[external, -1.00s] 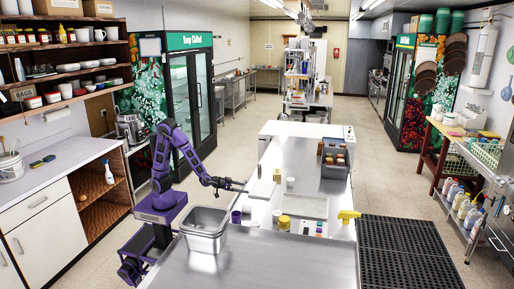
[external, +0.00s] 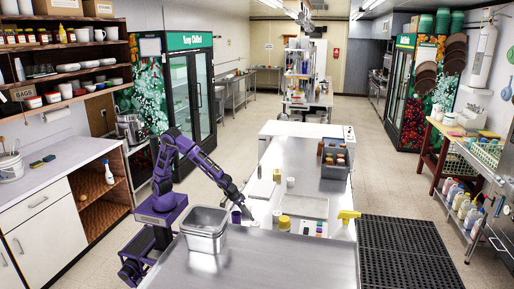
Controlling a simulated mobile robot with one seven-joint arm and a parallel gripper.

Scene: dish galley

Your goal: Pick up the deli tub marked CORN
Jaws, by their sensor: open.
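Several small tubs and cups stand on the steel counter (external: 300,160) in front of my arm. No lettering can be read, so I cannot tell which one is marked CORN. One whitish tub (external: 276,216) stands just right of my gripper (external: 249,215). A yellow container (external: 284,223) and a small white tub (external: 291,182) are farther right and farther back. My gripper points down, low over the counter, and is open. Whether anything lies between its fingers is too small to tell.
A steel pan (external: 204,240) stands at the near left of the counter, close to my arm. The near counter is bare.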

